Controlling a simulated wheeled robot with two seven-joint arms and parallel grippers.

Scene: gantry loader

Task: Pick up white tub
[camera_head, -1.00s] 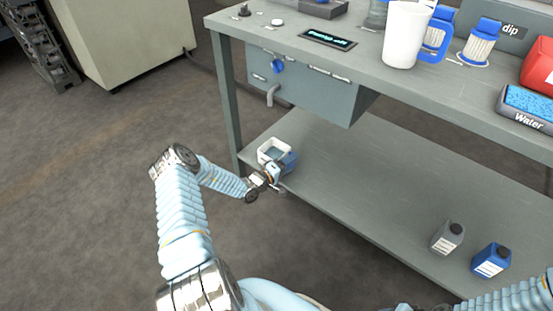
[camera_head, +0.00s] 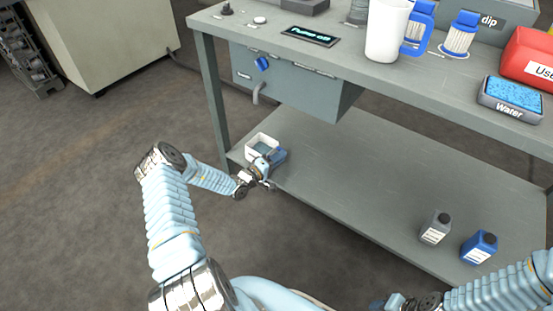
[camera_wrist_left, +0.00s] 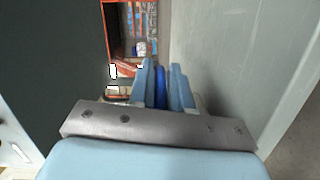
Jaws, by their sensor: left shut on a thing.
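The white tub (camera_head: 262,140) is a small open box at the left end of the bench's lower shelf, with a blue part on its near right side. My left gripper (camera_head: 268,166) is at that near side. In the left wrist view the fingers (camera_wrist_left: 162,86) are closed about a narrow blue piece, which appears to be the tub's grip. The gripper hides part of the tub, and I cannot tell whether it is clear of the shelf. My right gripper (camera_head: 379,304) is only partly visible at the bottom edge, its jaws unclear.
The grey bench's lower shelf (camera_head: 350,185) is mostly clear, with a grey bottle (camera_head: 436,228) and a blue bottle (camera_head: 479,247) at right. A bench leg (camera_head: 208,95) stands at left. A white pitcher (camera_head: 386,32) stands on top.

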